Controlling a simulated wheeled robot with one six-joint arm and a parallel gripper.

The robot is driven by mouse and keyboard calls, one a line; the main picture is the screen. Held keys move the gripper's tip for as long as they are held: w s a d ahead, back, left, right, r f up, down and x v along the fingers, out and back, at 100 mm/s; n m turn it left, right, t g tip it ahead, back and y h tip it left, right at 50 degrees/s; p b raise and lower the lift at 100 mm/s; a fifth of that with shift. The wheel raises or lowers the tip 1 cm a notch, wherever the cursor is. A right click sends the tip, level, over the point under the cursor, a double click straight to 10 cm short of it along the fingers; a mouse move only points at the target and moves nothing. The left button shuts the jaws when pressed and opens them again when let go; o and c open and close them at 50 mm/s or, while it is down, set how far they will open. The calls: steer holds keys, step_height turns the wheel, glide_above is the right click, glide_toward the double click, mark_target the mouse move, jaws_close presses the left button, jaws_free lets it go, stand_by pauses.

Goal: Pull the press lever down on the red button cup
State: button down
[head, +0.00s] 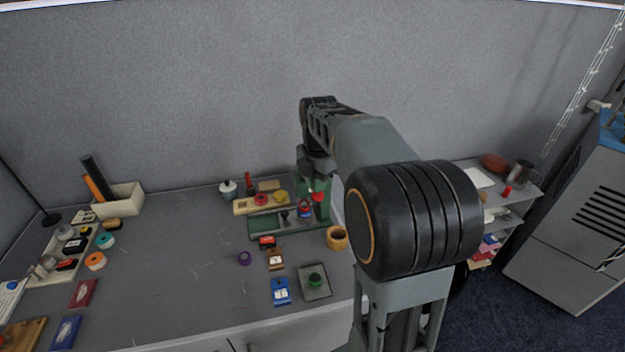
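My arm reaches across from the right, and my gripper (313,182) points down just above the press and the knob. Its fingers are small and partly hidden, so neither their opening nor any contact with the lever shows clearly.
A wooden tray (241,208) with small coloured pieces lies left of the press. A wooden ring-shaped cup (337,238) stands to its front right. The table's left middle is mostly clear.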

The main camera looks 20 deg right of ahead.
mark_target(318, 196)
steer(key=shift+f, duration=0.25)
steer(key=shift+s+f+b, duration=0.2)
steer(key=shift+f+b, duration=0.4)
steer(key=shift+f, duration=0.15)
steer(key=shift+s+f+b, duration=0.2)
steer(key=shift+f+b, duration=0.35)
steer(key=shift+f, duration=0.25)
steer(key=shift+f+b, duration=0.7)
steer(key=shift+f, duration=0.3)
steer(key=shift+f+b, duration=0.35)
steer(key=shift+f, duration=0.3)
